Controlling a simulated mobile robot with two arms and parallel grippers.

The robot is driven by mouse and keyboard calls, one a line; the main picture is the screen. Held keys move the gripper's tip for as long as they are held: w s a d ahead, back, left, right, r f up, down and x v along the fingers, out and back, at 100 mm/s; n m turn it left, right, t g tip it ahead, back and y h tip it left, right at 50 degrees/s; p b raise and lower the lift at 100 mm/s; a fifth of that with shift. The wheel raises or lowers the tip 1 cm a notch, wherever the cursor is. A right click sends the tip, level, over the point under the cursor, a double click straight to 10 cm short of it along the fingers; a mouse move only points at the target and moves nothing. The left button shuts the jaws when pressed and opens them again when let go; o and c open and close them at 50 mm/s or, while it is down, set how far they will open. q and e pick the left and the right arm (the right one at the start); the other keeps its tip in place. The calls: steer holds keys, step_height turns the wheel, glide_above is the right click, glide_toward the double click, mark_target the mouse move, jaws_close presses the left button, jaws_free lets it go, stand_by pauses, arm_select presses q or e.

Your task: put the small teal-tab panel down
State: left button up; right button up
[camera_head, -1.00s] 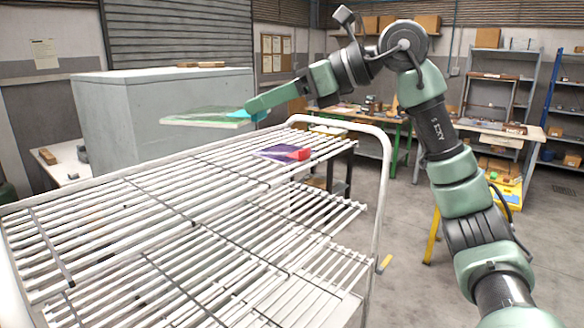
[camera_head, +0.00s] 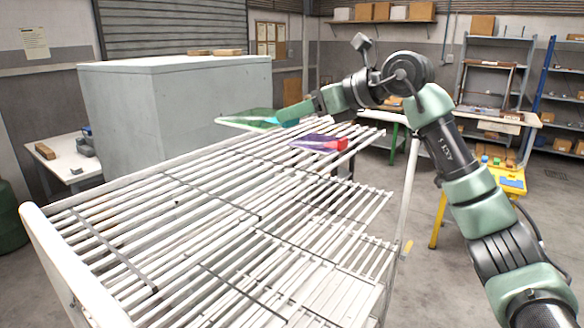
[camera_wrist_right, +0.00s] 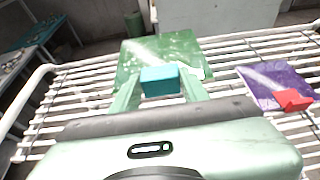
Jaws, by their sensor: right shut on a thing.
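The small teal-tab panel is a thin green see-through sheet (camera_head: 240,117) with a teal block (camera_head: 289,123) at one edge. In the right wrist view the green sheet (camera_wrist_right: 150,50) and teal tab (camera_wrist_right: 160,80) lie straight ahead. My right gripper (camera_head: 300,112) is shut on the teal tab, with a finger on each side of it in the wrist view (camera_wrist_right: 160,88). The sheet is roughly level over the far part of the white wire rack (camera_head: 120,205). I cannot tell whether it touches the bars. My left gripper is not in view.
A purple panel with a red tab (camera_head: 318,141) lies on the rack, right of the green sheet; it also shows in the wrist view (camera_wrist_right: 275,85). A grey cabinet (camera_head: 180,110) stands behind the rack. The near rack bars are bare. A yellow stand (camera_head: 511,184) is at right.

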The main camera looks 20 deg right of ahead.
steer(key=p, duration=0.1)
glide_above(295, 186)
step_height(295, 186, down, 8)
steer(key=shift+a+f, duration=0.15)
steer(key=shift+f, duration=0.05)
steer(key=shift+f+p, duration=0.35)
steer(key=shift+f, duration=0.3)
step_height(295, 186, down, 3)
steer(key=shift+f+p, duration=0.15)
steer(key=shift+p, duration=0.3)
steer(key=shift+f, duration=0.2)
steer(key=shift+f, duration=0.2)
steer(key=o, duration=1.4)
